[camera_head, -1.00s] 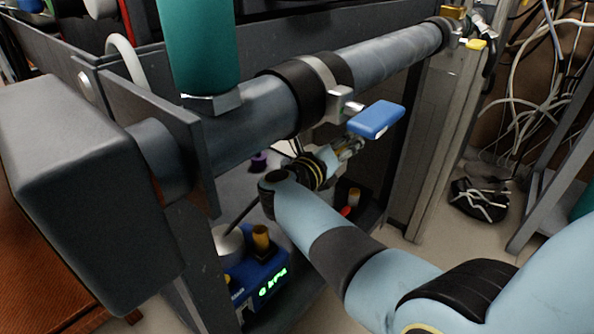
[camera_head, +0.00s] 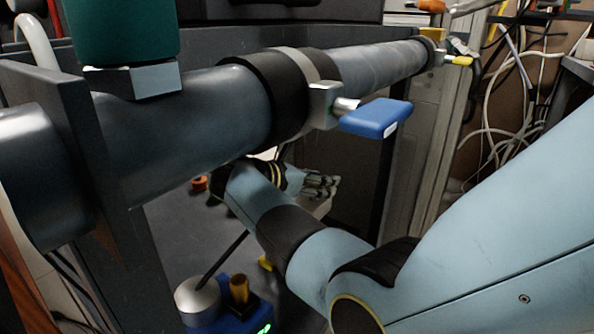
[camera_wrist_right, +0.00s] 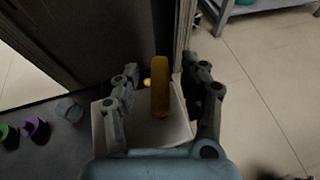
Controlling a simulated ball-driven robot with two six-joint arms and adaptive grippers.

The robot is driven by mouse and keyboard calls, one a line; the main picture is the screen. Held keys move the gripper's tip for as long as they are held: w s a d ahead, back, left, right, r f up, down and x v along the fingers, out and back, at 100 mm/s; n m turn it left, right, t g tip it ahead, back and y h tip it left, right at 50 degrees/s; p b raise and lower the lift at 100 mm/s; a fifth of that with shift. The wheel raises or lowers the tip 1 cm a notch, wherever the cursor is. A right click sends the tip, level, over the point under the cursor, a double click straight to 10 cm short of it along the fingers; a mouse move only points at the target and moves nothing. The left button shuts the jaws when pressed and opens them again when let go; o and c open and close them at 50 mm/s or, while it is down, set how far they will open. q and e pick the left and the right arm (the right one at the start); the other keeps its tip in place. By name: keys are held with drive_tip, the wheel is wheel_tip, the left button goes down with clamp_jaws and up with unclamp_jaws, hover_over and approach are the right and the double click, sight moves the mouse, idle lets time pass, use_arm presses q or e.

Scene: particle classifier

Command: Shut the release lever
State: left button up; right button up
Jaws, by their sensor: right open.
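A blue handle (camera_head: 375,118) sticks out to the right from a silver clamp fitting on the grey pipe (camera_head: 200,108). A yellow bar (camera_wrist_right: 160,92) stands upright in the picture above a pale block (camera_wrist_right: 138,130) in the right wrist view. I cannot tell which of the two is the release lever. My right gripper (camera_head: 320,185) is below the pipe, apart from the blue handle. In the wrist view its open fingers (camera_wrist_right: 163,66) are on either side of the yellow bar, and I cannot tell whether they touch it. My left gripper is not in view.
The pipe and its black collar (camera_head: 268,95) pass above my right forearm. A teal cylinder (camera_head: 122,30) stands on the pipe at left. A blue device (camera_head: 225,315) is below. Cables (camera_head: 510,90) hang at the right. Purple and green pieces lie at left in the wrist view.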

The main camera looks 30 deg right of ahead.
drive_tip(key=shift+d+f, duration=0.35)
drive_tip(key=shift+d, duration=0.4)
clamp_jaws()
drive_tip(key=shift+r+t, duration=0.1)
drive_tip(key=shift+t, duration=0.2)
drive_tip(key=shift+w+n+t+p, duration=0.15)
drive_tip(key=shift+n+t+p, duration=0.45)
drive_tip(key=shift+n, duration=0.1)
drive_tip(key=shift+w+n+t+y, duration=0.15)
drive_tip(key=shift+n+t+y, duration=0.15)
drive_tip(key=shift+n+t, duration=0.1)
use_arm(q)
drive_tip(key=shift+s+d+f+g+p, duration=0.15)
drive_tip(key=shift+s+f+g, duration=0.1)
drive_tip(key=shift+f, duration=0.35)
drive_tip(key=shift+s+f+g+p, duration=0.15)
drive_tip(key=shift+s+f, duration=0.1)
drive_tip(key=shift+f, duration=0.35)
use_arm(e)
drive_tip(key=shift+w+f+n+t, duration=0.3)
drive_tip(key=shift+n+t, duration=0.1)
drive_tip(key=shift+t, duration=0.1)
drive_tip(key=shift+s, duration=0.1)
